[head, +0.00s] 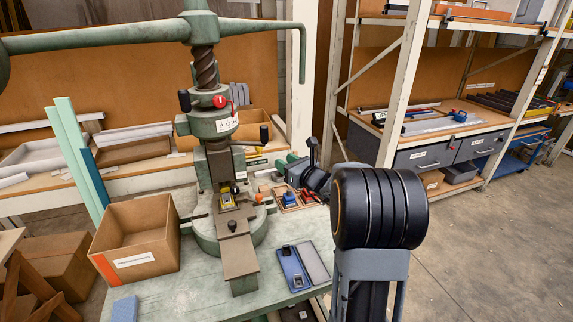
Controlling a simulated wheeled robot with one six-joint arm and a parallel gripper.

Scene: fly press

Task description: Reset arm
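The green fly press (212,130) stands on the green table, with its long handle bar (100,38) across the top and a weighted screw below it. A small yellow and dark part (227,200) sits at the press bed under the ram. My arm rises at the right of the table, its large black joint in front.
An open cardboard box (137,240) stands left of the press. A blue and grey case (300,265) lies on the table (185,290) at the front. Small trays (290,200) with coloured parts lie behind it. Shelving (440,120) stands at the right, with open floor (490,250) before it.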

